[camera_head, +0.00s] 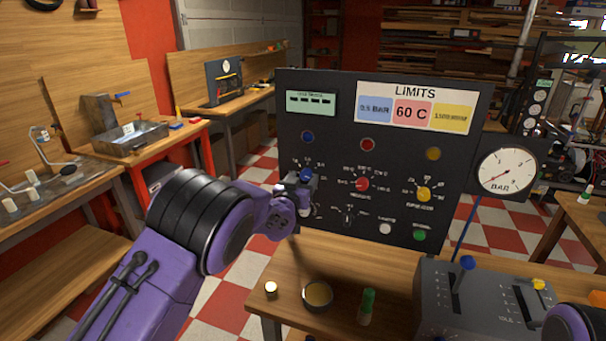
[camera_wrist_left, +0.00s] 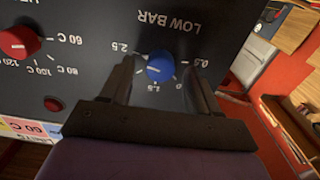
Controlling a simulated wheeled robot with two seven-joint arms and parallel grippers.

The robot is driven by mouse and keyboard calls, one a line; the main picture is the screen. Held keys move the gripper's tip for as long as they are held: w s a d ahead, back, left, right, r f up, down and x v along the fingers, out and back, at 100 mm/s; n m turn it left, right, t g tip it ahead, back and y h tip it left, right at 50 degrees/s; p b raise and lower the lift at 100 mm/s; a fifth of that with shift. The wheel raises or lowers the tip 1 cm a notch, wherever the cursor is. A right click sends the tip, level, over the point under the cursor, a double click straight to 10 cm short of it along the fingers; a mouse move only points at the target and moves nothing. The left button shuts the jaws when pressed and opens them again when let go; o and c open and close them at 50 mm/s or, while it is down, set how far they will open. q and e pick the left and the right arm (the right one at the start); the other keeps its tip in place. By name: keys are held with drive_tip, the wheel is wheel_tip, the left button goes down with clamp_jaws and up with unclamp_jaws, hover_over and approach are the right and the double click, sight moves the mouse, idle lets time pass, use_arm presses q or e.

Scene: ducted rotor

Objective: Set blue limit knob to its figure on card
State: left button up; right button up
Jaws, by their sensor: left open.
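The blue limit knob (camera_head: 306,174) is on the left of the black panel (camera_head: 330,95), partly hidden by my left gripper (camera_head: 298,192). In the left wrist view the blue knob (camera_wrist_left: 160,67) sits between the two open fingers of my left gripper (camera_wrist_left: 165,85), with small gaps visible at its sides. The panel appears upside down there, with "LOW BAR" above the knob and scale figures around it. A pale pointer line shows on the knob, but its exact figure is unclear. The LIMITS card (camera_head: 415,107) has a blue field (camera_head: 375,108) that seems to read 0.5 BAR.
A red knob (camera_head: 362,184) and a yellow knob (camera_head: 424,194) are on the same panel, with lamps above. A round BAR gauge (camera_head: 507,170) is at right. A grey lever box (camera_head: 490,300), a green-capped bottle (camera_head: 366,306) and a bowl (camera_head: 318,294) stand on the table below.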

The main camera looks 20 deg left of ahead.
use_arm(q)
drive_tip(key=shift+w, duration=0.35)
drive_tip(key=c, duration=1)
drive_tip(key=shift+c, duration=0.2)
